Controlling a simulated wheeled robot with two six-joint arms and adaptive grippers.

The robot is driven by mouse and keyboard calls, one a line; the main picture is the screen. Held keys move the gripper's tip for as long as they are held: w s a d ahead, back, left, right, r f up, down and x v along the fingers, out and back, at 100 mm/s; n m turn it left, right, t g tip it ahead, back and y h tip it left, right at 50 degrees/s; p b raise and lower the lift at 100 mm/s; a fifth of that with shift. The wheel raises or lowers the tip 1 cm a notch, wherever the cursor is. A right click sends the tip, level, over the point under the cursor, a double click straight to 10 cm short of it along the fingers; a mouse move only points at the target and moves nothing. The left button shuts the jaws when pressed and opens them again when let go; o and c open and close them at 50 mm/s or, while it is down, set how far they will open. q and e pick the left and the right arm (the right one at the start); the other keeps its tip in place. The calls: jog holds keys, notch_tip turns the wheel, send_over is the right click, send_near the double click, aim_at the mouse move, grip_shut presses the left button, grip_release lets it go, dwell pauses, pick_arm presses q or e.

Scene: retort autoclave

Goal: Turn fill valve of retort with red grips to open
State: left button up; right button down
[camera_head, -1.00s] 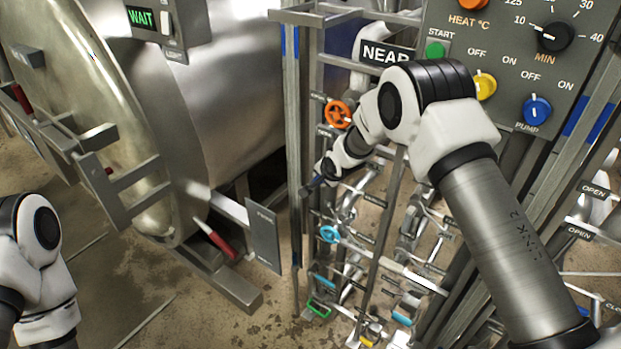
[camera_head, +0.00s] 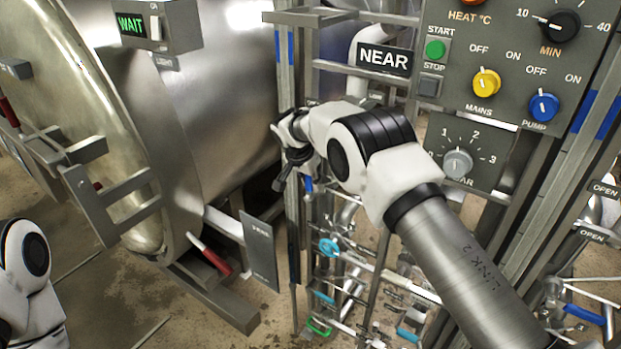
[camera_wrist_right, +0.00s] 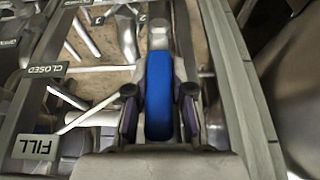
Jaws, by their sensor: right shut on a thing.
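My right gripper (camera_wrist_right: 160,105) has its two dark fingers on either side of a blue lever grip (camera_wrist_right: 158,90) and is shut on it. A FILL plate (camera_wrist_right: 37,147) and a CLOSED plate (camera_wrist_right: 45,68) are to the left of the grip in the right wrist view. In the head view my right gripper (camera_head: 290,170) is beside the upright posts, partly hidden by its own wrist. The steel retort (camera_head: 215,90) stands at the left, with red grips (camera_head: 215,262) on its door hardware. Only links of my left arm show at the lower left; its gripper is out of frame.
A control panel (camera_head: 500,30) with knobs and a NEAR sign (camera_head: 384,59) are at the upper right. Several pipes and a light-blue handwheel (camera_head: 329,247) crowd the space below my right arm. A grey plate (camera_head: 260,250) stands left of the posts.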

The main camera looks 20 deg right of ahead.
dwell(0.4)
jog(key=c, duration=1)
grip_release()
jog(key=shift+w+a, duration=0.1)
jog(key=v, duration=1.2)
jog(key=shift+w+a, duration=0.1)
